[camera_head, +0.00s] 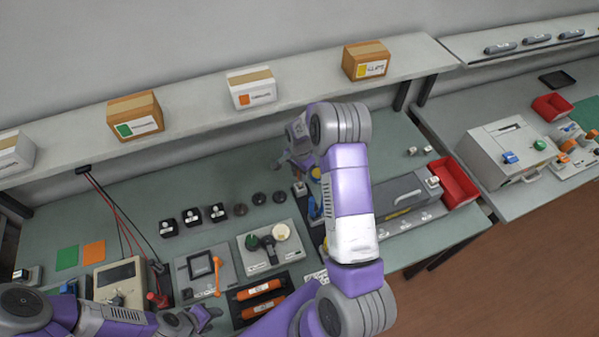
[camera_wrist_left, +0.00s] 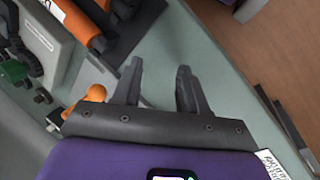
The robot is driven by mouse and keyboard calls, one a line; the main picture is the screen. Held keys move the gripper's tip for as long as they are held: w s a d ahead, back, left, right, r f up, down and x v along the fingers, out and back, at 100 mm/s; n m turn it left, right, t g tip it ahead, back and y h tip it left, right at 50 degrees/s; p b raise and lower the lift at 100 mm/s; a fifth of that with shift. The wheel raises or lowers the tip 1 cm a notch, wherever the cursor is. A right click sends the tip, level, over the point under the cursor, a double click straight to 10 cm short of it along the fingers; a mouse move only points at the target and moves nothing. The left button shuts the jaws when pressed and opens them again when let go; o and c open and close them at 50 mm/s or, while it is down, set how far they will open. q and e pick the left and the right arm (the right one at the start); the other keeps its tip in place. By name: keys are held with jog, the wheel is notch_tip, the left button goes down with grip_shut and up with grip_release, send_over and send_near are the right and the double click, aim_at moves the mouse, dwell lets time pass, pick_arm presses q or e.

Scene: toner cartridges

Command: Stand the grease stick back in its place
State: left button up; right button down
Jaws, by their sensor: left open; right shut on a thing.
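My right gripper (camera_head: 291,165) is over the back middle of the bench, beyond my bent right arm. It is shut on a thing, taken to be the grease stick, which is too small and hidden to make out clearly. A small yellow thing (camera_head: 316,173) shows just right of the gripper. Blue items (camera_head: 314,208) stand close below it, partly behind my arm; I cannot tell which place belongs to the stick. My left gripper (camera_head: 207,316) is low at the bench's front edge. In the left wrist view its jaws (camera_wrist_left: 158,82) are open and empty.
Orange rollers (camera_head: 258,289) lie in a dark tray near the left gripper. A plate with round parts (camera_head: 266,246) and several dark discs (camera_head: 259,198) are left of my right arm. A grey cartridge (camera_head: 398,196) and a red bin (camera_head: 453,181) are right. A shelf with boxes (camera_head: 252,88) overhangs the back.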

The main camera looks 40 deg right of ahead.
pick_arm(q)
jog(key=shift+f+b, duration=0.5)
jog(key=shift+f, duration=0.1)
pick_arm(e)
jog(key=shift+f, duration=0.65)
pick_arm(q)
jog(key=shift+s+f+b, duration=0.15)
jog(key=shift+f+b, duration=0.15)
jog(key=shift+b, duration=0.05)
pick_arm(e)
jog(key=shift+s+a+f, duration=0.1)
jog(key=shift+s+f, duration=0.05)
jog(key=shift+f, duration=0.15)
